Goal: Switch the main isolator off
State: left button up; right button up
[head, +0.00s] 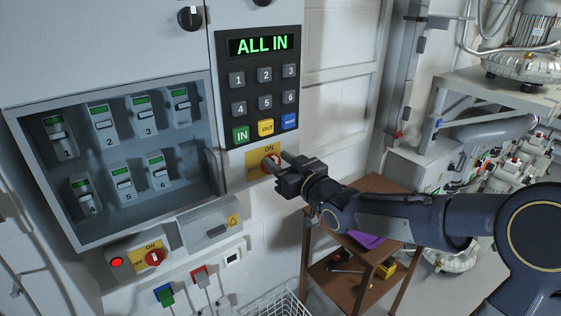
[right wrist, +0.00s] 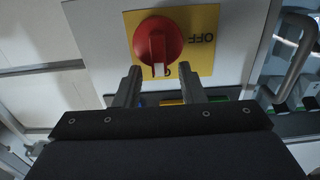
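A red rotary knob (head: 268,163) sits on a yellow ON/OFF plate (head: 255,172) below the keypad. In the right wrist view the red knob (right wrist: 158,36) appears upside down. Its white mark points to the ON side, and OFF is at right. A second red knob (head: 154,258) on a yellow ON/OFF plate is on a lower box at left. I cannot tell from labels which one is the main isolator. My right gripper (head: 279,161) is open in front of the upper knob, fingers apart and empty, tips close to it; contact is unclear. My left gripper is not in view.
The keypad panel (head: 262,90) reads "ALL IN". An open cabinet (head: 205,200) with several numbered switches is left. A red lamp (head: 116,262) is lit beside the lower knob. A brown shelf cart (head: 345,247) stands below my right arm. Pumps and pipes are at right.

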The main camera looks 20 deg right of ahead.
aim_at(264, 169)
jog(key=shift+c, duration=0.5)
grip_shut()
jog(key=shift+f+b, duration=0.1)
jog(key=shift+b, duration=0.3)
jog(key=n+b, duration=0.4)
jog(key=b, duration=0.1)
jog(key=a+f+n+b, duration=0.1)
jog(key=n+b, duration=0.4)
jog(key=s+a+n+b, duration=0.1)
jog(key=n+b, duration=0.3)
jog(key=b, duration=0.1)
jog(key=shift+a+f+b, duration=0.15)
jog(key=shift+f+b, duration=0.2)
jog(key=shift+b, duration=0.05)
jog(key=shift+f+n+b, duration=0.2)
jog(key=shift+n+b, duration=0.25)
jog(key=shift+n, duration=0.75)
jog(key=shift+f+n+b, duration=0.2)
jog(key=shift+n+b, duration=0.2)
jog(key=shift+n, duration=0.8)
